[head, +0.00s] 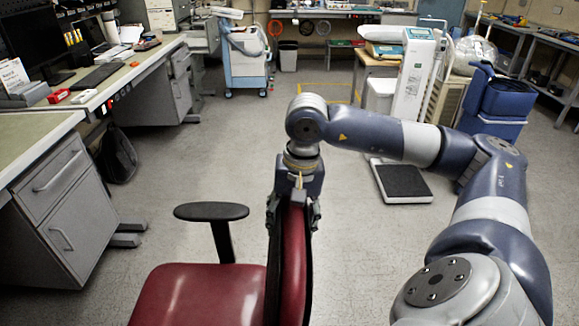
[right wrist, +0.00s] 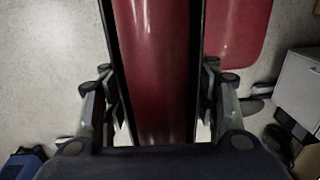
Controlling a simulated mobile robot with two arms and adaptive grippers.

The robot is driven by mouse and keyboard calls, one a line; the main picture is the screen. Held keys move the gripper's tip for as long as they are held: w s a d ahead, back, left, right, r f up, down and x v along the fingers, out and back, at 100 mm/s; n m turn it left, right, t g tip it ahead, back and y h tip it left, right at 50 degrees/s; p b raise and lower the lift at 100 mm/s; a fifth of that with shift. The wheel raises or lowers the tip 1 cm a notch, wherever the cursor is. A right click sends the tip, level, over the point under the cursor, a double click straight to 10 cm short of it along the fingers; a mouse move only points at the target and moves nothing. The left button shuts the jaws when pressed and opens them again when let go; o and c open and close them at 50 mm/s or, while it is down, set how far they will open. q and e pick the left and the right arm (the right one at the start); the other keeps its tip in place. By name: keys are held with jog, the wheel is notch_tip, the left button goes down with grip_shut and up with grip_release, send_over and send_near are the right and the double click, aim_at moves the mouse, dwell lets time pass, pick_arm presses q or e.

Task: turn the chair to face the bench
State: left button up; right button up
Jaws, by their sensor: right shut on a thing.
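My right gripper (head: 293,207) is shut on the top of the backrest, one finger on each face. The right wrist view shows the red backrest (right wrist: 155,70) between the fingers. The bench (head: 32,142), with grey drawers, runs along the left. My left gripper is not in view.
Clear floor lies between chair and bench. A floor scale (head: 402,181) lies beyond my right arm. A blue-and-white cart (head: 245,60) stands at the back, and a blue bin (head: 497,105) at the right.

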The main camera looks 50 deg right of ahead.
jog(key=o, duration=1.5)
jog(key=r, duration=0.8)
jog(key=d+r, duration=0.1)
jog(key=r, duration=0.3)
jog(key=shift+s, duration=0.4)
